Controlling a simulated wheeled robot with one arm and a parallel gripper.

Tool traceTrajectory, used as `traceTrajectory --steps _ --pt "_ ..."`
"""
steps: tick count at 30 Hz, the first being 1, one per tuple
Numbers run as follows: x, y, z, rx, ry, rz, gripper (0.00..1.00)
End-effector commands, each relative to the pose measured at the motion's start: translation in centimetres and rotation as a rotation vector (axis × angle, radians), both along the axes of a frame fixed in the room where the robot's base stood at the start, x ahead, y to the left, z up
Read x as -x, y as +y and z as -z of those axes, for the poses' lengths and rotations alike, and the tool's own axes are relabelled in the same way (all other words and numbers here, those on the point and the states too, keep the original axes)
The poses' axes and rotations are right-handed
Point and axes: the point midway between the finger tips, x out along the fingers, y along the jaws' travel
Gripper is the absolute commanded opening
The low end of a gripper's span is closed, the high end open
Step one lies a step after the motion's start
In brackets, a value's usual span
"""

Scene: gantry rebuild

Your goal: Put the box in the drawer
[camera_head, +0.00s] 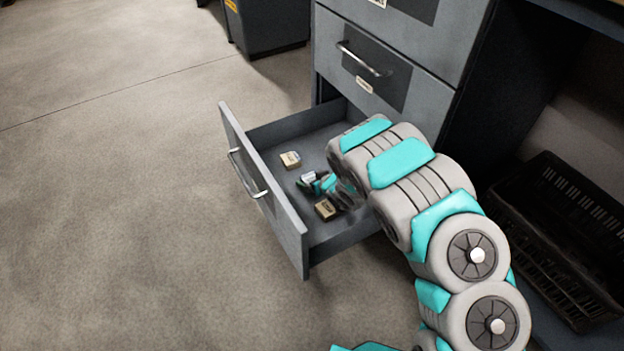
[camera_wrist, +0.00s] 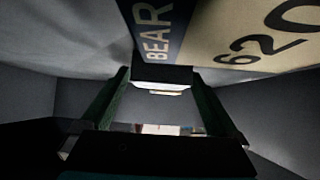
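The drawer (camera_head: 268,206) is pulled open, and its grey walls show in the wrist view (camera_wrist: 25,95). My gripper (camera_head: 314,184) is low inside it, partly hidden behind my arm. A small brown box (camera_head: 326,209) is in the drawer beside my gripper, on the side toward the head camera. In the wrist view a large tan and dark box face (camera_wrist: 235,45) with printed "BEAR" and "620" fills the upper right, very close. My green fingers (camera_wrist: 160,95) stand apart there, with a gap between them. Whether the box touches a finger is unclear.
A second small tan box (camera_head: 290,159) lies farther back in the drawer. Closed drawers (camera_head: 375,75) are above the open one. A black crate (camera_head: 560,235) stands at the right. The floor (camera_head: 120,220) at the left is clear.

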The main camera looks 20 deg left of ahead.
Motion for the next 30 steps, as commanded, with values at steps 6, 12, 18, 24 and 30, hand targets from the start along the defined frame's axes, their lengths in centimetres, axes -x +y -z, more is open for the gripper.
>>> traceTrajectory --steps 6,12,18,24,30 --pt "0.0 0.0 0.0 0.0 0.0 0.0 1.0" --pt "0.1 -0.1 -0.5 0.0 0.0 0.0 1.0" --pt "1.0 -1.1 -1.8 -0.002 -0.003 -0.001 1.0" --pt "2.6 -3.1 -3.6 0.001 0.0 0.001 1.0" --pt "3.7 -4.3 -4.9 -0.001 -0.002 0.001 1.0"
